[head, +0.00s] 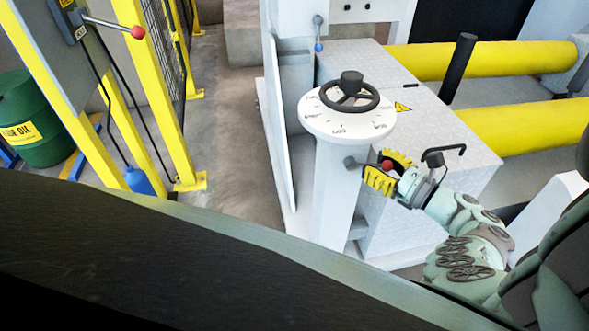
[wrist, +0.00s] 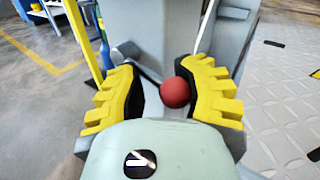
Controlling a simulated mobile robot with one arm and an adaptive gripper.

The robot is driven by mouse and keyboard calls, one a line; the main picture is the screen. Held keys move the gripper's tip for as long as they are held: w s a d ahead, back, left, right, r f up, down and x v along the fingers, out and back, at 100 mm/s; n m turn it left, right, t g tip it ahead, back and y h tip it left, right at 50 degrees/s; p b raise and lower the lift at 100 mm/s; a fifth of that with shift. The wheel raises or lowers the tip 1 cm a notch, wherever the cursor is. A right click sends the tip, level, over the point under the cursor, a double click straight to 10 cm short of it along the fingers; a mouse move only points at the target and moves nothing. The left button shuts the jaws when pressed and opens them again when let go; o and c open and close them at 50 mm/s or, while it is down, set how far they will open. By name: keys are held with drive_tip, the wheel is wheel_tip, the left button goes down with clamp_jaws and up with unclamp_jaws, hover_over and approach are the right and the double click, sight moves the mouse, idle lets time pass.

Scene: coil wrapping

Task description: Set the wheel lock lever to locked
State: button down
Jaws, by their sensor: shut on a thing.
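The wheel lock lever is a dark rod with a red ball knob (head: 386,165) on the side of a white pedestal (head: 333,195), below the dark handwheel (head: 350,95) and its marked dial (head: 312,113). Its grey pivot (wrist: 125,52) shows in the wrist view, with the rod slanting down to the right to the red knob (wrist: 175,92). In the wrist view the knob lies against the right finger of the gripper (wrist: 156,88). I see no readable locked mark.
A grey tread-plate box (head: 365,65) stands behind the pedestal, with a black post (head: 459,68) and yellow rollers (head: 530,120) at right. A yellow guard frame with another red-knobbed lever (head: 137,32) and a green oil drum (head: 38,130) are at left. Floor between is clear.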

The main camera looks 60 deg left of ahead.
drive_tip(key=shift+w+d+f+t, duration=0.1)
drive_tip(key=shift+w+f+t, duration=0.05)
drive_tip(key=shift+w+t, duration=0.15)
drive_tip(key=shift+s+f+m+t+y+b, duration=0.15)
drive_tip(key=shift+s+f+m+y+b, duration=0.1)
drive_tip(key=shift+f+m+y+b, duration=0.8)
drive_tip(key=shift+s+f+m+t+y+b, duration=0.2)
drive_tip(key=shift+f+m+y+b, duration=0.35)
drive_tip(key=shift+m+b, duration=0.95)
drive_tip(key=shift+m+p, duration=0.3)
drive_tip(key=shift+m, duration=0.15)
drive_tip(key=c, duration=0.9)
unclamp_jaws()
drive_tip(key=shift+a+r, duration=0.1)
drive_tip(key=shift+a, duration=0.1)
drive_tip(key=shift+c, duration=0.2)
drive_tip(key=shift+o, duration=1.4)
drive_tip(key=shift+w+a+r, duration=0.2)
drive_tip(key=shift+o, duration=0.7)
drive_tip(key=shift+a, duration=0.1)
drive_tip(key=shift+s, duration=0.15)
